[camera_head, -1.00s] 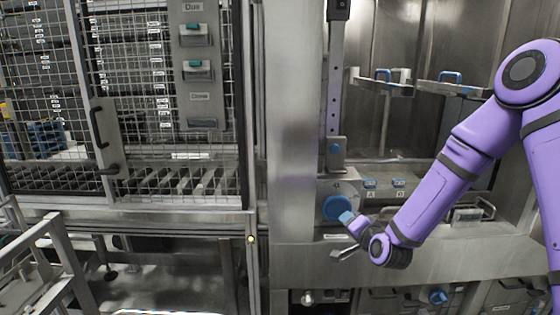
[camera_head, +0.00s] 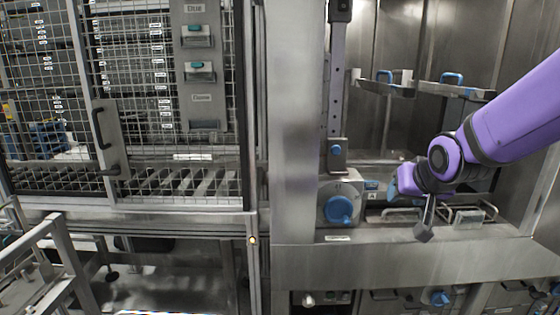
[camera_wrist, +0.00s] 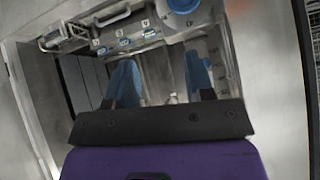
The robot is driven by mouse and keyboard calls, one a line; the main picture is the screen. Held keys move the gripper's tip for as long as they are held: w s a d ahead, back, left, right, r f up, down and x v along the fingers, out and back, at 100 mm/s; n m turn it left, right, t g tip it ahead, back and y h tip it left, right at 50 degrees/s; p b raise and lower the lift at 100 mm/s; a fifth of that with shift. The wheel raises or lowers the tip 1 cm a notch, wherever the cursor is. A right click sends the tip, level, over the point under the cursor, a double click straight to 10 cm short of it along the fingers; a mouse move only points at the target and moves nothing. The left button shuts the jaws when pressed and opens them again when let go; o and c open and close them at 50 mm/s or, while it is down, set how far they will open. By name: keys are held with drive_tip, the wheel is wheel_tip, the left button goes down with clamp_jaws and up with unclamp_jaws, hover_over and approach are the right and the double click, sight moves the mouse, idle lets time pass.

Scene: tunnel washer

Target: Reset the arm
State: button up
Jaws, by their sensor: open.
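My arm, purple with dark joints, reaches in from the right in the head view. My gripper (camera_head: 393,187) is up in front of the washer's recess, right of the round blue knob (camera_head: 338,210) and apart from it. In the wrist view my gripper (camera_wrist: 161,82) shows two blue fingers spread apart, with nothing between them. A blue knob (camera_wrist: 183,4) also shows at the top of that view. In the head view my wrist partly hides the small labelled controls beside the knob.
The steel panel (camera_head: 410,256) runs below the recess. Trays with blue handles (camera_head: 452,79) are in the recess above. A vertical steel post (camera_head: 292,130) stands left of the knob. A mesh door (camera_head: 125,90) and a metal rail frame (camera_head: 60,245) are at the left.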

drive_tip(key=s+d+r+g, duration=0.1)
drive_tip(key=s+r, duration=0.1)
drive_tip(key=s, duration=0.5)
drive_tip(key=s+d+r+n+g, duration=0.1)
drive_tip(key=s+r, duration=0.2)
drive_tip(key=s, duration=0.5)
drive_tip(key=s+d+r+g, duration=0.1)
drive_tip(key=s+d+r, duration=0.1)
drive_tip(key=s, duration=0.6)
drive_tip(key=shift+r+g, duration=0.25)
drive_tip(key=shift+g, duration=0.05)
